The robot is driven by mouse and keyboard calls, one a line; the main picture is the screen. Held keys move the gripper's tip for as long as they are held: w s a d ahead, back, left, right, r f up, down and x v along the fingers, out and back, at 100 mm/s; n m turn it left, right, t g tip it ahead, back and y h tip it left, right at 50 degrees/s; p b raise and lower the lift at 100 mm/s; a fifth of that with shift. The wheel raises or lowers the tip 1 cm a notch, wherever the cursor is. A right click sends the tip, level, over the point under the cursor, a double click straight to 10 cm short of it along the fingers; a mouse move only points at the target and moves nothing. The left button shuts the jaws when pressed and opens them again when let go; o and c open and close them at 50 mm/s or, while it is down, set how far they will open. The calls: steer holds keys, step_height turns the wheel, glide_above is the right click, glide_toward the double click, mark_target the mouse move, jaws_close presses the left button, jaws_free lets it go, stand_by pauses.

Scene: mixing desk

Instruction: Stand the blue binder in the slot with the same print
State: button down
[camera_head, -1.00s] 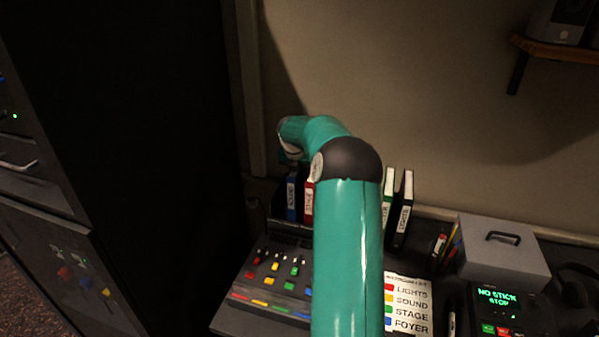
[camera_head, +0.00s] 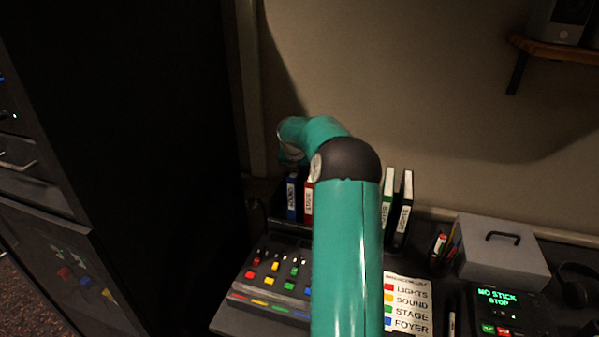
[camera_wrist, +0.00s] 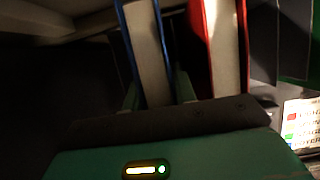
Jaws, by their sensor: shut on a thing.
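The blue binder (camera_head: 292,199) is upright at the left end of the row of binders, its labelled spine facing me. In the wrist view, the blue binder (camera_wrist: 148,50) has its pale page edge between the two fingers of my gripper (camera_wrist: 158,92), which is shut on it. The head view shows my wrist just above the blue binder; the fingers are not clear there. The red binder (camera_head: 309,202) stands close on its right and also shows in the wrist view (camera_wrist: 222,50). The slot prints and the blue binder's foot are not readable.
A green binder (camera_head: 388,190) and a black binder (camera_head: 403,209) stand farther right, with my arm hiding the middle of the row. In front are a mixing desk (camera_head: 275,275) and a colour legend card (camera_head: 408,305). A grey box (camera_head: 500,254) stands at right.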

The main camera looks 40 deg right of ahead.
steer(key=c, duration=1)
jaws_free()
steer(key=shift+f, duration=0.15)
steer(key=shift+c, duration=0.2)
steer(key=v, duration=1.4)
steer(key=s+a+r+m+t, duration=0.1)
steer(key=s+a+r+m, duration=0.15)
steer(key=a, duration=0.65)
steer(key=s+a+r+m, duration=0.2)
steer(key=a+r+m, duration=0.15)
steer(key=a, duration=0.55)
steer(key=s+a+r+m+t, duration=0.1)
steer(key=s+a+r+m, duration=0.2)
steer(key=a, duration=0.7)
steer(key=s+a+f+m+y, duration=0.2)
steer(key=s+a+f+m, duration=0.1)
steer(key=s+a+m, duration=0.4)
steer(key=s+a+f+m+t+y, duration=0.1)
steer(key=s+a+f+m+y, duration=0.1)
steer(key=s+a+m, duration=0.5)
steer(key=s+a+f, duration=0.1)
steer(key=s, duration=0.3)
steer(key=shift+s+a+f+t, duration=0.3)
steer(key=shift+s+a+f, duration=0.05)
steer(key=shift+s+f, duration=0.05)
